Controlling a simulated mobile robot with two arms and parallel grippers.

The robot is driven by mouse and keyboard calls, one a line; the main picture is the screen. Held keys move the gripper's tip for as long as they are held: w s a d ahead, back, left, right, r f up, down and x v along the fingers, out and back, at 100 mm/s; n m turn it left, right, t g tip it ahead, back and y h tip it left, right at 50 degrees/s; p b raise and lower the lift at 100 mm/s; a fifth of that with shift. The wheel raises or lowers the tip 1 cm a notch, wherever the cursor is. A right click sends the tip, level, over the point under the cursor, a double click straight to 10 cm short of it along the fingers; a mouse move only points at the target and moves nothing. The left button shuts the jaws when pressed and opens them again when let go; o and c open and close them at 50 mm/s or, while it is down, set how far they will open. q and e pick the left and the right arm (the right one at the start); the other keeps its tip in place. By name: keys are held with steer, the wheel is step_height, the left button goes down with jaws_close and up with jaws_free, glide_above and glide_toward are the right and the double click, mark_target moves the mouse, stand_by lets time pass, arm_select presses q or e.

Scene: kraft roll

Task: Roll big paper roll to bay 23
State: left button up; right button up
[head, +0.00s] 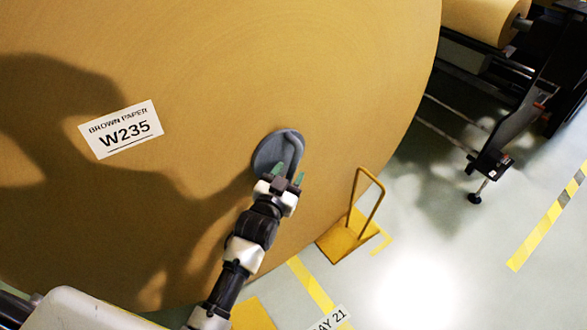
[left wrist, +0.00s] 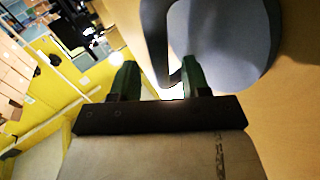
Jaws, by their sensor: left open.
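The big brown paper roll (head: 225,75) fills the left and middle of the head view, its flat end facing me with a label (head: 122,130) reading "BROWN PAPER W235". A grey round pad with a bar handle (head: 266,153) sits on that face, low and right. My left gripper (head: 288,175) is at the handle, its green fingers apart. In the left wrist view, the handle bar (left wrist: 154,45) reaches down to between the open fingers (left wrist: 160,77), beside the grey pad (left wrist: 225,45). I cannot tell whether they touch. My right gripper is not in view.
A yellow chock with an upright hoop (head: 345,240) stands on the floor close to the roll's right edge. A floor sign (head: 331,319), partly cut off, ends in "AY 21". A machine holding a smaller roll (head: 480,18) is at the upper right. Floor at right is open.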

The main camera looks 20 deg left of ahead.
mark_target(291, 170)
arm_select(q)
steer(key=shift+w+d, duration=0.1)
steer(key=shift+w, duration=1.4)
steer(key=shift+c, duration=0.3)
jaws_close()
